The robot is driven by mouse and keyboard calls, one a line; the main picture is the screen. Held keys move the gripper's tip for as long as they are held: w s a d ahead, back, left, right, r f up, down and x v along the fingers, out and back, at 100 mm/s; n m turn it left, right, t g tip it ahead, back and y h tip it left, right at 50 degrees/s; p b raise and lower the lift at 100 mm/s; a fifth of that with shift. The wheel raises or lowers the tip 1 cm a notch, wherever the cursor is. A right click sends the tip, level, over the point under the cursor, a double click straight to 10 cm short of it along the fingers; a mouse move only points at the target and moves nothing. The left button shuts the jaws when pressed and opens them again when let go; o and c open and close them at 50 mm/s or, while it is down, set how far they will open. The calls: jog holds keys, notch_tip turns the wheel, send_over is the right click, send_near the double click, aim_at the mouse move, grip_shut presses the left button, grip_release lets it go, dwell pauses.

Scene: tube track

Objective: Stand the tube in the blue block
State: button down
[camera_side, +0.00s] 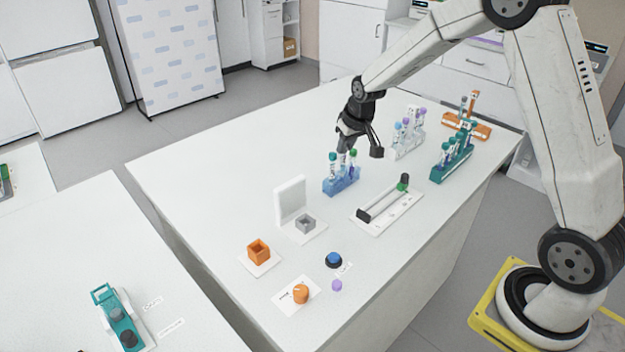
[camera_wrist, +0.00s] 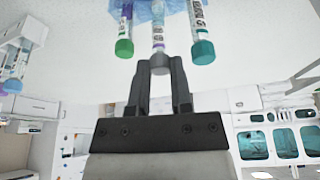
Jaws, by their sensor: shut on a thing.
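The blue block (camera_side: 341,183) stands on the white bench below my gripper (camera_side: 344,146). In the wrist view, the block (camera_wrist: 143,11) shows at the top edge, partly cut off. My gripper (camera_wrist: 160,68) is shut on the grey cap of a labelled clear tube (camera_wrist: 158,30). This tube is between a green-capped tube (camera_wrist: 125,40) and a teal-capped tube (camera_wrist: 201,40), and all three point towards the block. In the side view, the held tube looks upright over the block's middle. I cannot tell how deep its lower end is.
A clear rack (camera_side: 407,146) with tubes, a teal rack (camera_side: 451,163) and an orange rack (camera_side: 467,127) stand to the right. A white tray (camera_side: 388,212) with a black bar lies nearer. An orange box (camera_side: 258,252) stands front left. The bench left of the block is clear.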

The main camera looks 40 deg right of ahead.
jog(key=shift+f, duration=0.65)
dwell(0.3)
jog(key=shift+c, duration=2.2)
grip_release()
jog(key=shift+r, duration=0.15)
jog(key=v, duration=0.7)
jog(key=shift+s+r, duration=0.15)
jog(key=shift+r, duration=0.05)
jog(key=s+a+f+n, duration=0.1)
jog(key=s+a+f, duration=0.2)
jog(key=s, duration=0.6)
jog(key=s+a+f+n+g, duration=0.1)
jog(key=s+a+f, duration=0.2)
jog(key=s+a, duration=0.5)
jog(key=shift+s+a+y, duration=0.15)
jog(key=shift+s+y, duration=0.25)
jog(key=shift+s, duration=0.8)
